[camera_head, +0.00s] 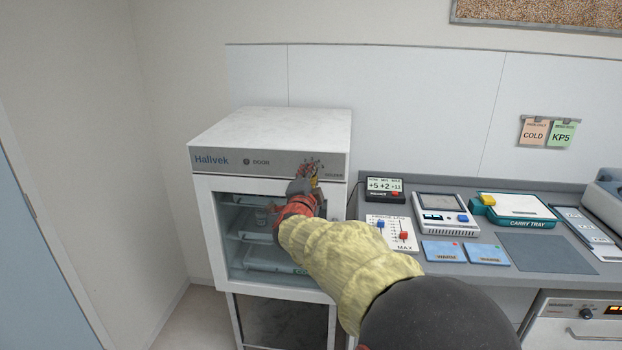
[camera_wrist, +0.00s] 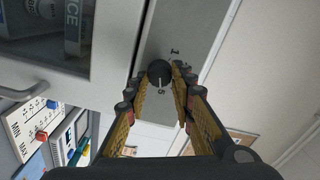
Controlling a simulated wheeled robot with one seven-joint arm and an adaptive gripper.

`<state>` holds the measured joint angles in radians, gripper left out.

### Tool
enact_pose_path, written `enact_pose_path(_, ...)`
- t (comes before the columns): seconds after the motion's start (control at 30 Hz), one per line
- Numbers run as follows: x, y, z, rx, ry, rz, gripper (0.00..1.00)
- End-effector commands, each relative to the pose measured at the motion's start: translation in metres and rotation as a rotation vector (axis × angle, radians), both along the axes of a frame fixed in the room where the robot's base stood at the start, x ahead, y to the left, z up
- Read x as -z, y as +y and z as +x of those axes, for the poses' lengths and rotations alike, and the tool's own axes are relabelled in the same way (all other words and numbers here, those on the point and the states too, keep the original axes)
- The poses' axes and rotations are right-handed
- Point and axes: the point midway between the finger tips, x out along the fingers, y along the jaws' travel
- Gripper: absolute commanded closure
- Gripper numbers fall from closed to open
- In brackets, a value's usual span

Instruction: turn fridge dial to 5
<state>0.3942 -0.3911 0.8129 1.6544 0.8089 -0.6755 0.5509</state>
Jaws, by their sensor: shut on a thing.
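The white Halivek fridge (camera_head: 213,195) stands left of the counter, with a grey control strip across its top front. In the wrist view the dark round dial (camera_wrist: 159,71) sits on that grey strip (camera_wrist: 186,22). A white mark shows at the dial's lower edge, close to a printed 5; a printed 1 is above right. My gripper (camera_wrist: 159,77) is shut on the dial, one finger on each side. In the head view my gripper (camera_head: 306,182) is at the strip's right end and hides the dial and most of its scale.
The counter on the right holds a display (camera_head: 384,188), a slider panel (camera_head: 392,233), a grey device (camera_head: 443,214) and a green carry tray (camera_head: 517,208). The fridge's glass door is shut, with packs on shelves inside. COLD and KP5 notes (camera_head: 548,132) hang on the wall.

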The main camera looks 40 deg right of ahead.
Motion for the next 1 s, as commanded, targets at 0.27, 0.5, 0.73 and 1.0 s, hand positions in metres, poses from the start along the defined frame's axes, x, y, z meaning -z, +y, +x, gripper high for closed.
enact_pose_path(0.27,0.0,-0.0004,-0.0001,0.001,-0.002,0.001,1.0)
enact_pose_path(0.5,0.0,-0.0004,-0.0001,0.001,-0.001,0.0,0.64)
enact_pose_path(0.73,-0.0001,-0.0002,-0.0001,0.001,0.0,0.0,0.58)
enact_pose_path(1.0,-0.0009,0.0048,-0.0037,0.0,-0.001,0.0,0.58)
